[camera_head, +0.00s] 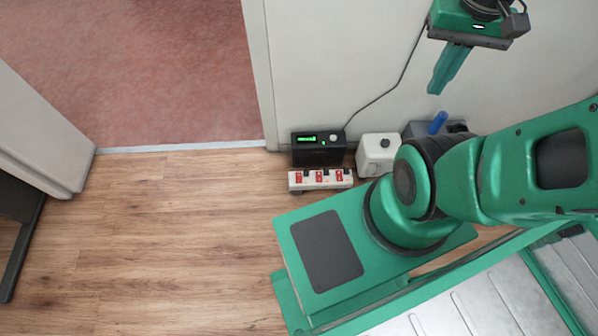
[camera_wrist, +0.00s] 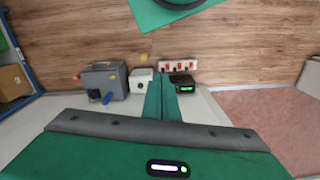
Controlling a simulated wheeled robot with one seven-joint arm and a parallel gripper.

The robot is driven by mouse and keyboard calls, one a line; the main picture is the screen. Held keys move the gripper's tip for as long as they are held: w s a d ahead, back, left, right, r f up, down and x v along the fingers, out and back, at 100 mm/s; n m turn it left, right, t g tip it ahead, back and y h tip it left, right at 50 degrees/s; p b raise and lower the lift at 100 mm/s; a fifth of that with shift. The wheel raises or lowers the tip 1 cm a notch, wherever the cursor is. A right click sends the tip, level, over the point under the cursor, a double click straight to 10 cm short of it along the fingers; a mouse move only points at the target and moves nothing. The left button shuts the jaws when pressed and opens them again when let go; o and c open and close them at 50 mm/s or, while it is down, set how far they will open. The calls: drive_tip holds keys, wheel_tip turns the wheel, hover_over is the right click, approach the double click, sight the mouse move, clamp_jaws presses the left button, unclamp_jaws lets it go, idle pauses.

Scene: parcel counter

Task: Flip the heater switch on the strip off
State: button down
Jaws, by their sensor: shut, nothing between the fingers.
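The power strip (camera_head: 320,180) is white with red-marked switches along it. It lies on the floor beside the wall, in front of a black box. In the wrist view the strip (camera_wrist: 178,66) shows beyond my fingers. Which switch is the heater's, and how each is set, is too small to tell. My gripper (camera_head: 434,90) is shut and empty, up at the wall at the upper right, well apart from the strip. In the wrist view my gripper's two green fingers (camera_wrist: 162,77) lie together.
The black box (camera_head: 318,157) has a lit green display and a cable. A white box (camera_head: 377,160) with a dark knob and a grey box (camera_head: 413,128) with a blue lever stand to its right. The wooden floor (camera_head: 190,220) to the left is clear, with a doorway behind.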

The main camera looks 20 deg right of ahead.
drive_tip(key=w+d+f+n, duration=0.25)
drive_tip(key=w+f, duration=0.25)
drive_tip(key=w, duration=0.4)
drive_tip(key=w+d+f+n, duration=0.1)
drive_tip(key=w+f+n, duration=0.3)
drive_tip(key=w, duration=0.6)
drive_tip(key=w+a+f+n, duration=0.2)
drive_tip(key=w+f+n, duration=0.1)
drive_tip(key=w+f, duration=0.4)
drive_tip(key=w+a+f+n, duration=0.1)
drive_tip(key=w+f+n, duration=0.3)
drive_tip(key=f, duration=0.6)
drive_tip(key=w+a+f+n+t+y, duration=0.1)
drive_tip(key=w+a+f+n, duration=0.15)
drive_tip(key=f, duration=0.85)
drive_tip(key=w+a+f+n, duration=0.15)
drive_tip(key=a+f, duration=0.25)
drive_tip(key=f, duration=0.6)
drive_tip(key=s+a+f+n+y, duration=0.1)
drive_tip(key=s+a+f, duration=0.1)
drive_tip(key=f, duration=0.8)
drive_tip(key=s+a+f+n+y, duration=0.1)
drive_tip(key=s+a+f, duration=0.2)
drive_tip(key=f, duration=0.7)
drive_tip(key=shift+a+n+t, duration=0.3)
drive_tip(key=shift+a+n, duration=0.05)
drive_tip(key=shift+a, duration=0.65)
drive_tip(key=shift+f, duration=0.15)
